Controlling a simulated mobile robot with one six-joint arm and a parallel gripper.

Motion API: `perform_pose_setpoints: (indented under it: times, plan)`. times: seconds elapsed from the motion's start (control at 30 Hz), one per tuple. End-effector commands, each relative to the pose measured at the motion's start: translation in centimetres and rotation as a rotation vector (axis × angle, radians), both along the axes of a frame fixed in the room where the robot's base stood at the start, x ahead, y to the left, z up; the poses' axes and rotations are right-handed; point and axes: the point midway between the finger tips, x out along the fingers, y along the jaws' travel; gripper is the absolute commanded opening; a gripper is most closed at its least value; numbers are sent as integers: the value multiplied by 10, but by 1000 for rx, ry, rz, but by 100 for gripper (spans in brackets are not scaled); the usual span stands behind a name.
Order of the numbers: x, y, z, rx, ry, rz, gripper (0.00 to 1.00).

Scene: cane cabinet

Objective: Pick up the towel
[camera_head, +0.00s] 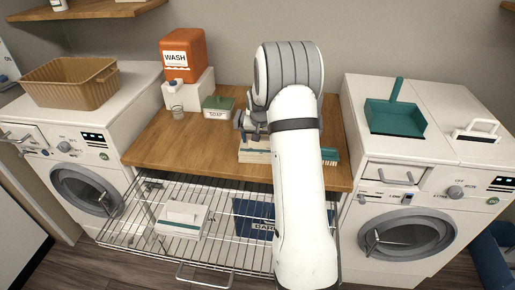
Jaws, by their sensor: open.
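My gripper (247,123) is over the wooden tabletop, partly hidden behind my white arm. Its jaws are open. A low stack of pale, flat items with a greenish band (254,151) lies on the tabletop just below and in front of it. The stack could be a folded towel, but my arm covers its right part and I cannot tell for sure. I cannot tell whether the gripper touches it. A white item (182,218), box-like or folded, lies on the pulled-out wire rack.
A green brush (330,157) lies right of my arm. Washers flank the table; a wicker basket (72,83) and teal dustpan (394,117) sit on them. The tabletop's front left is clear.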

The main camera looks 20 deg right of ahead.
Motion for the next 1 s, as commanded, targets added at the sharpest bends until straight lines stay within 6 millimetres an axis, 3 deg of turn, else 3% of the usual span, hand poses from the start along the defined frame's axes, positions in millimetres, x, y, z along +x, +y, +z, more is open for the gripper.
perform_pose_setpoints:
  times: [0.23,0.83,1.0]
  plan:
    - [0,-1,-1,0,0,-1,98]
    - [0,-1,-1,0,0,-2,49]
    - [0,-1,0,0,-1,-2,49]
